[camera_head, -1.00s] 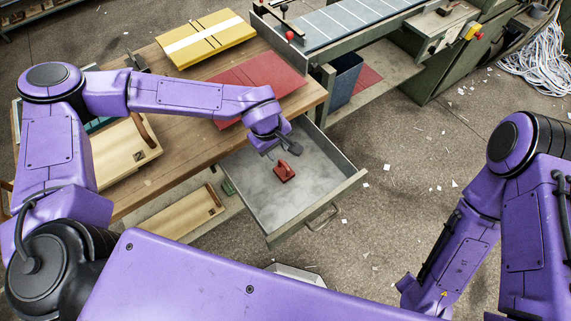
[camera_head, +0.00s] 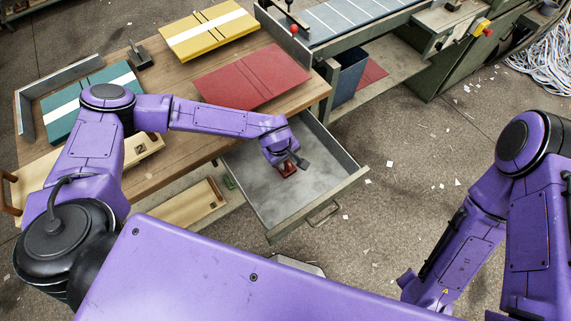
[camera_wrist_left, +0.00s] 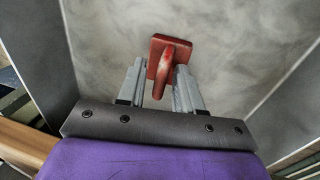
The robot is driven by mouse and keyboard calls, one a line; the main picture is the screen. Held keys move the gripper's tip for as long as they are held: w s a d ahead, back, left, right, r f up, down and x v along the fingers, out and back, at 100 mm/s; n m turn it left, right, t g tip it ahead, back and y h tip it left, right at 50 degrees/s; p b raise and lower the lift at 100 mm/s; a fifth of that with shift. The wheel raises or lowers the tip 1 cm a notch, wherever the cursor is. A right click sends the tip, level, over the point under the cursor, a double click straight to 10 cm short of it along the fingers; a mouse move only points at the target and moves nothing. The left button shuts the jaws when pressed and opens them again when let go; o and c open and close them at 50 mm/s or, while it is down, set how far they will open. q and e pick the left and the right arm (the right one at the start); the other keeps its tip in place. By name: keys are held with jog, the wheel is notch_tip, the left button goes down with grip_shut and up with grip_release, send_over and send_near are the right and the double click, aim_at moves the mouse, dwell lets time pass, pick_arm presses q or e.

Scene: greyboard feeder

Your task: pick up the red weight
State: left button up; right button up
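The red weight (camera_head: 287,170) lies in the open grey drawer (camera_head: 265,200). In the left wrist view the weight (camera_wrist_left: 172,44) shows a square base and an upright handle. My left gripper (camera_head: 290,163) is down over the weight and partly hides it in the head view. In the left wrist view, the two fingers of my left gripper (camera_wrist_left: 160,78) stand apart with the handle between them. A gap shows between the left finger and the handle; the handle looks close to the right finger. My right arm hangs at the right, its gripper out of view.
The wooden table (camera_head: 165,85) beside the drawer holds a red board (camera_head: 250,76), a yellow board (camera_head: 208,32) and a teal board (camera_head: 72,118). The drawer walls surround the weight; the drawer floor around it is clear. A blue bin (camera_head: 348,78) stands under the conveyor.

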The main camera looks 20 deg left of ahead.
pick_arm(q)
grip_shut()
jog(key=shift+r, duration=0.15)
